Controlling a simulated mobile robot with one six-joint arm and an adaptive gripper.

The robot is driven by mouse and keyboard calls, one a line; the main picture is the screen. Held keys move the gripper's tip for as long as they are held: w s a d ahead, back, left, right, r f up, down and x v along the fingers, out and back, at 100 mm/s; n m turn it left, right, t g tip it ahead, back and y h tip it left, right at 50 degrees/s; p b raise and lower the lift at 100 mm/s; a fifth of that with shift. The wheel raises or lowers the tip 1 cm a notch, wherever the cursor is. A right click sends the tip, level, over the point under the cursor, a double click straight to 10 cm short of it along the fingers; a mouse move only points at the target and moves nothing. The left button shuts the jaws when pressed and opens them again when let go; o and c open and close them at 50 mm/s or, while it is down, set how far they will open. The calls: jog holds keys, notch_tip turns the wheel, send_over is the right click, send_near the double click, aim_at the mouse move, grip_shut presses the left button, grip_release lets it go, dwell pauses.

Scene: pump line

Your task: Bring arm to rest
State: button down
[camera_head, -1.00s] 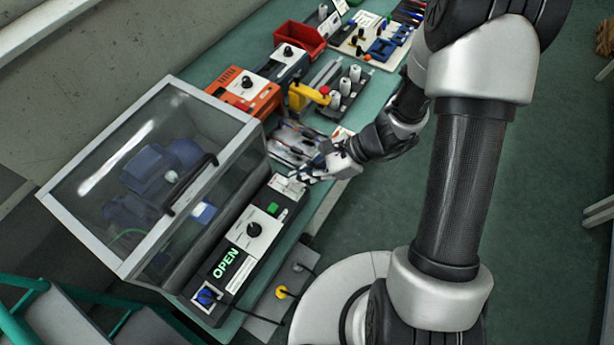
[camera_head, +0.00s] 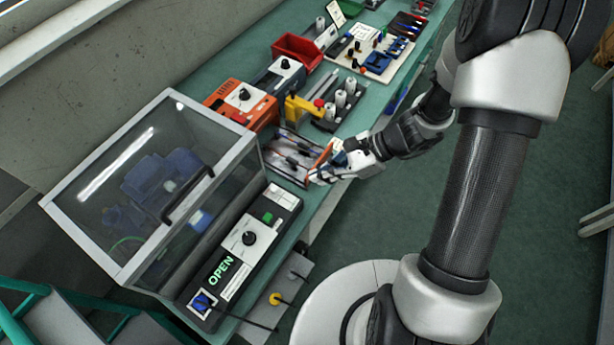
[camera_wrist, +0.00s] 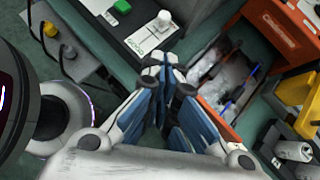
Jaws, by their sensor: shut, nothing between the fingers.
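My gripper (camera_head: 318,176) is at the front edge of the green bench, just right of the control panel and in front of a shallow tray (camera_head: 276,160). In the wrist view its blue-sided fingers (camera_wrist: 163,78) come together at the tips, shut with nothing between them. My arm reaches to it from the right side of the head view. The control panel (camera_head: 244,240) has a black knob, a green button and a lit "OPEN" sign. In the wrist view a white knob (camera_wrist: 165,19) and the green button (camera_wrist: 122,6) show beyond the fingertips.
A clear-lidded case (camera_head: 150,185) with a blue pump inside stands left of the panel, its lid down. Behind the tray are an orange unit (camera_head: 240,103), a yellow tool (camera_head: 302,107) and a red bin (camera_head: 298,50). The floor (camera_head: 380,215) right of the bench is clear.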

jog(key=shift+p+v, duration=0.55)
jog(key=shift+v, duration=1.8)
